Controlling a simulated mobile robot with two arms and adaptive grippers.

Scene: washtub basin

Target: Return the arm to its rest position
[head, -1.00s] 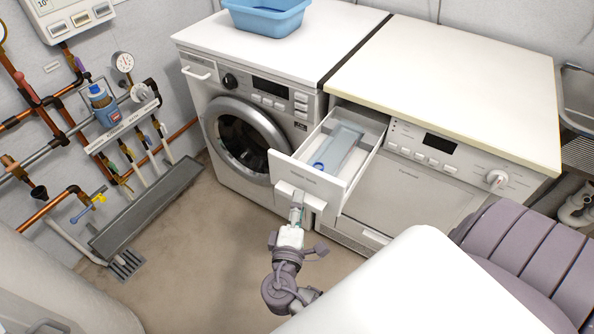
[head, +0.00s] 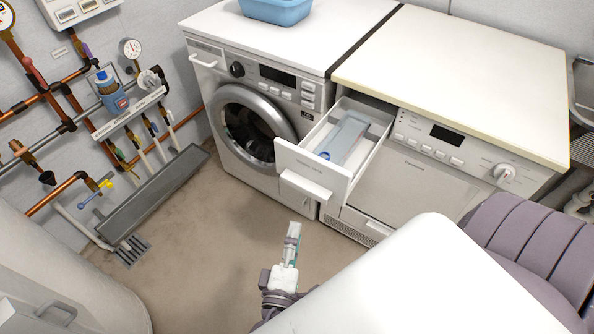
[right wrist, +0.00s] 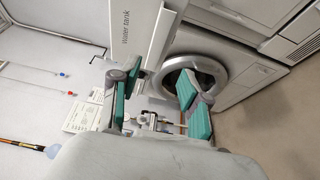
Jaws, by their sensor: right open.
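My right gripper (head: 292,240) is open and empty. In the head view it hangs over the floor in front of the machines, apart from the pulled-out drawer (head: 313,182). In the right wrist view its two teal-padded fingers (right wrist: 158,93) stand apart with nothing between them. The drawer front, with the words "water tank" (right wrist: 127,45), shows beyond the fingers. The drawer is open and holds a translucent grey-blue tank (head: 343,138). My left gripper does not show.
A front-loading washing machine (head: 246,122) stands behind and left of the drawer, and a dryer (head: 420,181) to its right. A blue basin (head: 277,10) sits on the washer. Pipes and valves (head: 115,105) line the left wall. The floor (head: 200,225) is clear.

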